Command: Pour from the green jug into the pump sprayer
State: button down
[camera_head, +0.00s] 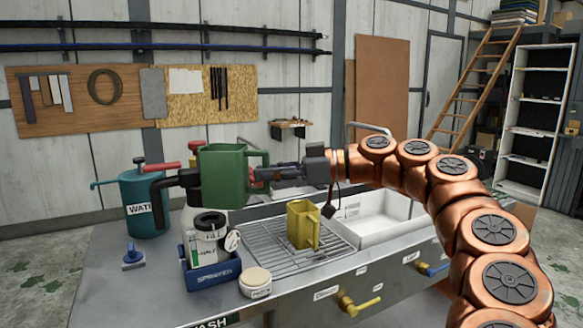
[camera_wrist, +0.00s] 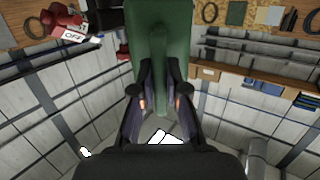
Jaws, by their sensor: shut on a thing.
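The green jug (camera_head: 222,180) is held in the air, roughly upright, with its handle on the right. My gripper (camera_head: 262,178) is shut on that handle. In the wrist view the green jug (camera_wrist: 160,40) shows between the two fingers of my gripper (camera_wrist: 160,92). The pump sprayer (camera_head: 207,243), a white bottle with a black open-looking collar and a round gauge, stands in a blue holder (camera_head: 213,277) marked SPRAYER. In the head view the jug appears above the sprayer, apart from it. The jug's contents are hidden.
A teal can (camera_head: 145,215) stands at left, with red and black parts near it. A yellow jug (camera_head: 302,225) stands on the wire rack (camera_head: 262,250). A round pale tub (camera_head: 256,281) sits in front. A white basin (camera_head: 372,225) is at right.

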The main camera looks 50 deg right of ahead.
jog(key=shift+w+d, duration=0.1)
jog(key=shift+d, duration=0.15)
jog(key=shift+d, duration=0.15)
jog(key=shift+f, duration=1.35)
jog(key=r+g+p, duration=0.1)
jog(key=p, duration=0.1)
jog(key=r+g+h+p, duration=0.1)
jog(key=p, duration=0.2)
jog(key=shift+s+d, duration=0.2)
jog(key=shift+s, duration=0.15)
jog(key=shift+r+p, duration=0.15)
jog(key=shift+p, duration=0.15)
